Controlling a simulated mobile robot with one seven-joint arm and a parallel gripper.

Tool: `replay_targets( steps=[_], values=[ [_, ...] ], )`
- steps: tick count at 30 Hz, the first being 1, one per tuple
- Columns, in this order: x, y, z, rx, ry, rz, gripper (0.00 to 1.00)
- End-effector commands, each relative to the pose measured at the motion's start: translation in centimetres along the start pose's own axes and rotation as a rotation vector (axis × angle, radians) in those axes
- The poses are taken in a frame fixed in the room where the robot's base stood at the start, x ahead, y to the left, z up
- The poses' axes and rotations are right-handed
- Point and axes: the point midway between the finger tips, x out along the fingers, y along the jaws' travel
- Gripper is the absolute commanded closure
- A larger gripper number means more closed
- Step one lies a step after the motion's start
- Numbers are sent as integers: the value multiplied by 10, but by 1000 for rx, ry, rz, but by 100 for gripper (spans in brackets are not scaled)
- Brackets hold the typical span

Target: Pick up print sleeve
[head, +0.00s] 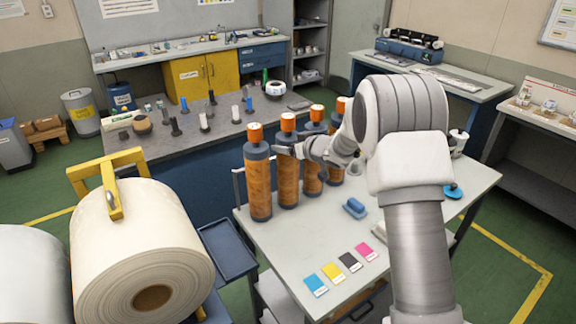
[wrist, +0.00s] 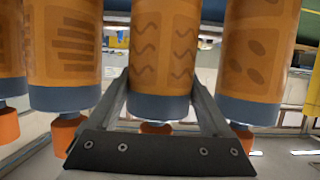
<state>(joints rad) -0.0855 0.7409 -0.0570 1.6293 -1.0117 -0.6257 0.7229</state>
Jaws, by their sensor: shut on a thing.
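Several orange-brown print sleeves with dark end bands and orange caps stand upright in a row on the light grey table (head: 300,245). My gripper (head: 296,150) is at the upper part of the second sleeve from the left (head: 288,182). In the wrist view, my gripper (wrist: 160,88) is shut on this sleeve, which has wavy dark marks (wrist: 158,45); that picture looks upside down, with caps at the bottom. A sleeve with oval marks (wrist: 255,50) and one with bar marks (wrist: 62,50) stand close on either side. My arm partly hides the right-hand sleeves.
A blue block (head: 354,208) and several colour cards (head: 333,272) lie on the same table. A grey bench (head: 170,145) with small tools is behind. The table's front middle is clear.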

Motion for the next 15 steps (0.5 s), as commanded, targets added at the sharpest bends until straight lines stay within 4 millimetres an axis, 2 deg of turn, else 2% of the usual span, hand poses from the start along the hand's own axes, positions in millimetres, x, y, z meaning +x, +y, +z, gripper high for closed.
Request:
replay_targets(
  steps=[1,2,3,10,15],
  values=[
    [0,0,0,0,0,0,77],
    [0,0,0,0,0,0,83],
    [0,0,-2,0,3,0,84],
    [-1,0,-3,0,3,0,84],
    [-5,0,-13,-2,4,0,84]
  ],
)
